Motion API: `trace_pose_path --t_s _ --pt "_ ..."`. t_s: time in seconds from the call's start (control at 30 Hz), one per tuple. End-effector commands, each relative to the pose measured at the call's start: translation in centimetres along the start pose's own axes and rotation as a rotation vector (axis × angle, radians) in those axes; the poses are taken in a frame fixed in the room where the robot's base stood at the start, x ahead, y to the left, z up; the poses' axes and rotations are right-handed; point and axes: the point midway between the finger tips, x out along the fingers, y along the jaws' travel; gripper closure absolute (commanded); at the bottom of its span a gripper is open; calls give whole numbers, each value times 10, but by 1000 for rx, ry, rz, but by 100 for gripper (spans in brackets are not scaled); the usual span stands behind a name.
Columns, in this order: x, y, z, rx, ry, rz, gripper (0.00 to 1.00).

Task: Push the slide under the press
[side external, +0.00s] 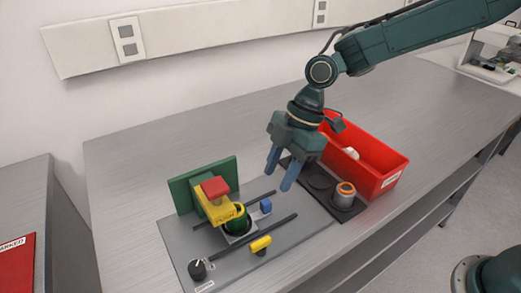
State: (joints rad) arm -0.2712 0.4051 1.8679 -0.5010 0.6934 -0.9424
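The press has a yellow arm (222,208) with a red block (215,187) on top, in front of an upright green plate (176,195). The slide (236,240) appears to be the light square piece between two dark rails, at the press arm's right end. A dark green round part (239,222) sits on it, partly hidden by the yellow arm. A small blue block (265,206) is just right of it, between the rails. My gripper (278,180) is above and right of the blue block, fingers pointing down, apart and with nothing visible between them.
A yellow handle (261,243) and a black knob (197,269) are at the front of the grey base plate (290,240). A dark tray (346,214) with round recesses holds an orange-and-silver cylinder (345,195). A red bin (385,171) stands behind it. The bench's back left is clear.

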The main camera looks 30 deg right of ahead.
Motion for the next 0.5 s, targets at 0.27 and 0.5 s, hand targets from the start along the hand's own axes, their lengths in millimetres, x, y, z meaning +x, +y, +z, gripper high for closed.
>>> trace_pose_path --t_s 0.27,0.5 --pt "43 -1 1 1 -2 -3 60" --pt "65 0 0 0 -2 -1 60"
